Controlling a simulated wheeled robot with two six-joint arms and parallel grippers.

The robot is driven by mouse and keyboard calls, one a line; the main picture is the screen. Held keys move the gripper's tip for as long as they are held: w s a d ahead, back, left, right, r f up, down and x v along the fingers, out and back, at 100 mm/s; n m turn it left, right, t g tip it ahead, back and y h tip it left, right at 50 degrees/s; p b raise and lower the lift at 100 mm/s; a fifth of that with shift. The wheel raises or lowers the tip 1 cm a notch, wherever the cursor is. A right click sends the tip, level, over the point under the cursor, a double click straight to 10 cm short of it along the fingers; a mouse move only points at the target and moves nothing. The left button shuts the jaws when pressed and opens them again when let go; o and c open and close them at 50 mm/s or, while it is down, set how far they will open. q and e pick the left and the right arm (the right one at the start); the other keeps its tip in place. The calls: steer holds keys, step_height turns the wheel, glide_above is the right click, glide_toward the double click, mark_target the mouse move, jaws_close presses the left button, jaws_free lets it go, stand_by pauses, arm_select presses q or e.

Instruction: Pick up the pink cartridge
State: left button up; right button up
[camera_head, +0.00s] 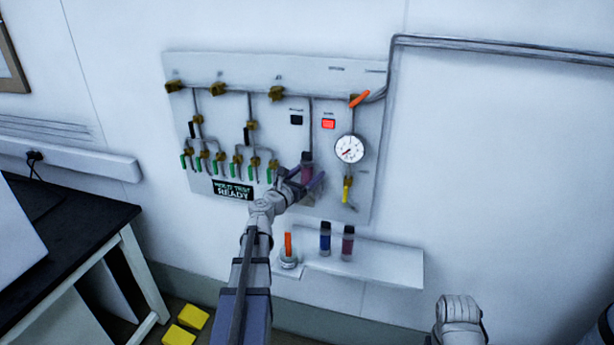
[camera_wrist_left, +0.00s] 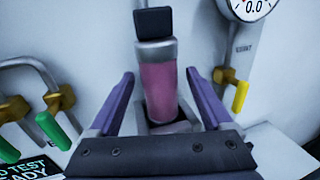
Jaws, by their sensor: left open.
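A pink cartridge (camera_wrist_left: 159,90) stands upright against the wall panel, with a grey collar and a dark block at its top. Its lower end sits in a grey holder (camera_wrist_left: 180,127). The same cartridge shows in the head view (camera_head: 307,161), partly hidden by my gripper. My left gripper (camera_head: 305,177) is open, its two purple fingers on either side of the cartridge with visible gaps in the left wrist view. A darker pink cartridge (camera_head: 347,244) stands on the shelf below.
The panel (camera_head: 225,75) carries valves with green handles, a round gauge (camera_head: 349,149) and a yellow-handled valve (camera_head: 346,190) right of the cartridge. A blue cartridge (camera_head: 325,238) and an orange-handled item (camera_head: 288,252) stand on the white shelf (camera_head: 385,262). The shelf's right part is clear.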

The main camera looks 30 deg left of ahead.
arm_select(q)
jaws_close()
stand_by(0.6)
